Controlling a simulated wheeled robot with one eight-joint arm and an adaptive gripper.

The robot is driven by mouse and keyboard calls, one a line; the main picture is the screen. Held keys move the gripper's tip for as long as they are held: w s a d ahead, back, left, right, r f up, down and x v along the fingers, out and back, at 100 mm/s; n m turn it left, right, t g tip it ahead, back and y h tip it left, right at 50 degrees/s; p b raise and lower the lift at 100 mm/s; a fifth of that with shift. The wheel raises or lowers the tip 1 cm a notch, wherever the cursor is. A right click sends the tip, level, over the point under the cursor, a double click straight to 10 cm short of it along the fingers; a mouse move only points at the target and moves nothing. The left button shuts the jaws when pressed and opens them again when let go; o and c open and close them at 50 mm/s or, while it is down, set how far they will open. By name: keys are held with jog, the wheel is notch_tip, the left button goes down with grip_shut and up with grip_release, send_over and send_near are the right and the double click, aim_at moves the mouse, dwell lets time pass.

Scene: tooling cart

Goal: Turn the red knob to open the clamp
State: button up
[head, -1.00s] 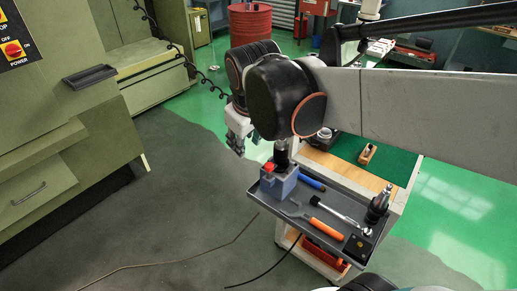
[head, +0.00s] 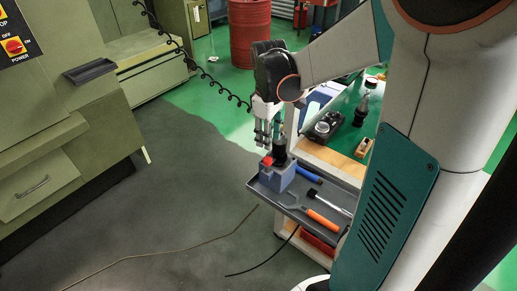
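The red knob (head: 267,161) sits on the left side of a blue-grey clamp block (head: 273,178). The block stands at the left end of the grey tray on the cart. A dark tool holder (head: 279,150) stands upright in the block. My gripper (head: 264,142) points down just above the knob and beside the holder. Its fingers look apart, with nothing visible between them. At this size I cannot tell whether a fingertip touches the knob.
The grey tray (head: 254,184) also holds a blue-handled tool (head: 308,174), a wrench (head: 295,205) and an orange-handled screwdriver (head: 323,221). The green cart top (head: 345,133) carries several items. A green machine (head: 60,150) stands at left, with open floor between.

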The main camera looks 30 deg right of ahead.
aim_at(268, 159)
notch_tip(268, 159, down, 10)
jog(key=shift+w+d+r+b, duration=0.1)
jog(key=shift+d+r+b, duration=0.1)
jog(key=shift+b, duration=0.95)
grip_shut()
